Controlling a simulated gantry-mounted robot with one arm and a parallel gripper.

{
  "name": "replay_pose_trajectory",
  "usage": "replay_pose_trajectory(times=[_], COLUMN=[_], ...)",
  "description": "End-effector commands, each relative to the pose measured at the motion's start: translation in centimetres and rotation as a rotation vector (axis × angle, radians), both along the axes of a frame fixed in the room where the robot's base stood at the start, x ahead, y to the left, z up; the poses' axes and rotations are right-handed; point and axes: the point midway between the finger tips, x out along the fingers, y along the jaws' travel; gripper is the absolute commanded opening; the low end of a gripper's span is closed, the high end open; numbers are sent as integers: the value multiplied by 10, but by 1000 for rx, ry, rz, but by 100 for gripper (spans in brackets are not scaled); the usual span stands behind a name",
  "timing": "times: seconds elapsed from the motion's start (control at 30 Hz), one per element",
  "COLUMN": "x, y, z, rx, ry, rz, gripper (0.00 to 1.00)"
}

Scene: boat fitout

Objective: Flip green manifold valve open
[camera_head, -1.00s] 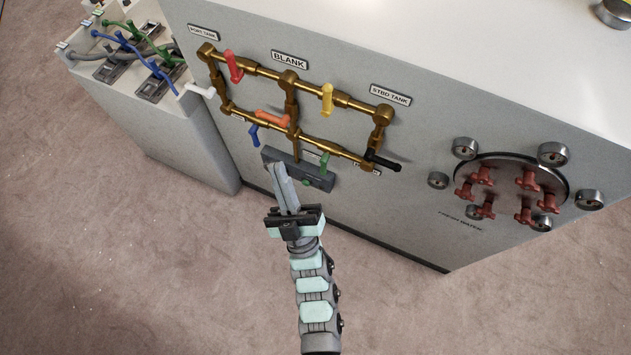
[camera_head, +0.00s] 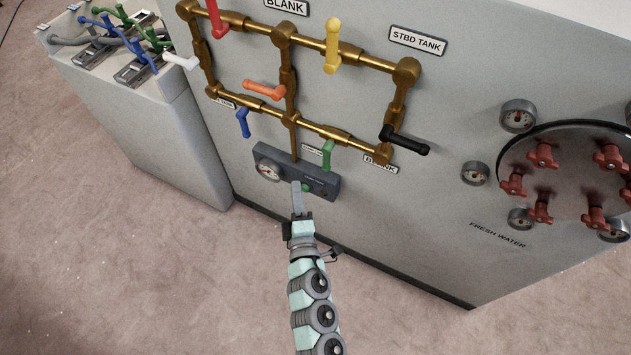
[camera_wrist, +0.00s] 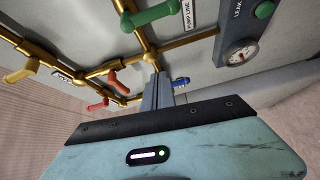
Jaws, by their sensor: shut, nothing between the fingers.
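The green valve handle (camera_head: 327,154) hangs down from the lower brass pipe, right of the middle riser. The brass manifold (camera_head: 318,128) is fixed to the grey panel and carries red, yellow, orange, blue, white and black handles. My gripper (camera_head: 298,188) is shut and empty, below and left of the green handle, in front of the gauge box. In the wrist view its fingers (camera_wrist: 158,92) are together, apart from the green handle.
A dark gauge box (camera_head: 265,154) with a dial and a green knob (camera_head: 305,187) sits under the manifold. A black handle (camera_head: 405,140) juts out at the right. A round hatch with red knobs (camera_head: 541,211) is farther right. The floor in front is clear.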

Motion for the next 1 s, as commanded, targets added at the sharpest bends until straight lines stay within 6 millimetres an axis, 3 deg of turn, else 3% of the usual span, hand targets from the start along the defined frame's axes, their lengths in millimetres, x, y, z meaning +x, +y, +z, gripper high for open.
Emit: replay_pose_trajectory(times=[0.03, 0.13, 0.67, 0.83, 1.0], x=[2, 4, 7, 22, 50], y=[-5, -16, -23, -22, -20], z=[-15, -23, -25, -25, -25], rx=[-28, -75, -102, -103, -103], ry=[3, 13, 19, 18, 17], rz=[-21, -61, -88, -87, -87], gripper=[0, 0, 0, 0, 0])
